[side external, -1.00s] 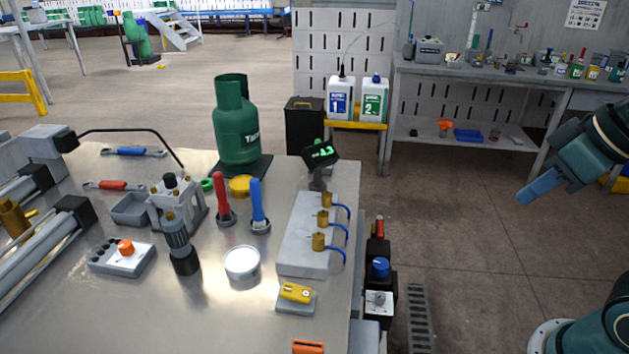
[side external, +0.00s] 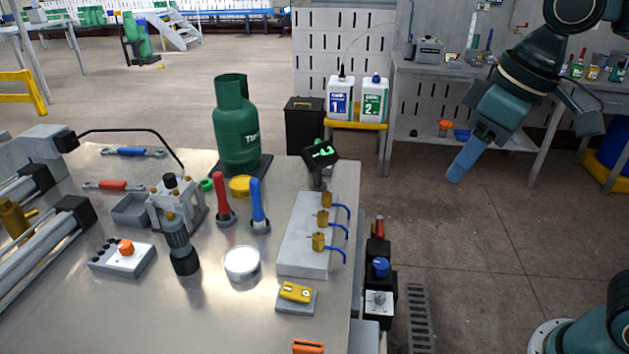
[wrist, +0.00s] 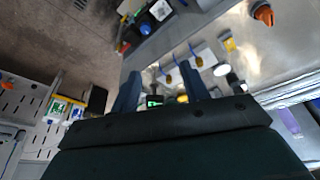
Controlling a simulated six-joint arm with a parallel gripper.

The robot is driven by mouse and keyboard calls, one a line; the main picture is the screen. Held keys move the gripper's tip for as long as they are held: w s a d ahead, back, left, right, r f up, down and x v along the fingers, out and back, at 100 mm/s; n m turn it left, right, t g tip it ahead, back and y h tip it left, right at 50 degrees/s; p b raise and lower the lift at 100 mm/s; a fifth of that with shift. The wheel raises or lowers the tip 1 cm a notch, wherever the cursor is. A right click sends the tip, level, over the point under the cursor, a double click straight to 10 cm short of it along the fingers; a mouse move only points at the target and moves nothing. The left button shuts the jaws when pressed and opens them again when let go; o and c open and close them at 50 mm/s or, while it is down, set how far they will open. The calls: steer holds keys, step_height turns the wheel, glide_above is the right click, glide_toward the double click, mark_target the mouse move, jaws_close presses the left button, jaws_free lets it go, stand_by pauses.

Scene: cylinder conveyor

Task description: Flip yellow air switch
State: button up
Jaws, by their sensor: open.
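The yellow air switch (side external: 295,292) sits on a small grey base near the front right edge of the metal table (side external: 220,320). In the wrist view a small yellow patch (wrist: 230,44) appears to be this switch. My gripper (side external: 454,180) is open and empty in the air to the right of the table, well apart from the switch. In the wrist view its two blue fingers (wrist: 157,92) stand apart with a gap between them.
A grey block with brass fittings and blue hoses (side external: 306,240) stands behind the switch. A white round tin (side external: 242,262) is to its left, and an orange part (side external: 308,346) is in front. A green gas cylinder (side external: 237,135) stands at the back.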

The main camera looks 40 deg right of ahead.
steer(key=w+a+n+g, duration=0.25)
steer(key=w+a, duration=0.35)
steer(key=a, duration=0.3)
steer(key=n, duration=0.3)
glide_above(297, 291)
step_height(297, 291, down, 5)
steer(key=shift+r+g+h, duration=0.2)
steer(key=shift+g+h, duration=0.2)
steer(key=shift+g, duration=0.05)
step_height(297, 291, down, 14)
steer(key=shift+r, duration=0.1)
steer(key=shift+c, duration=0.3)
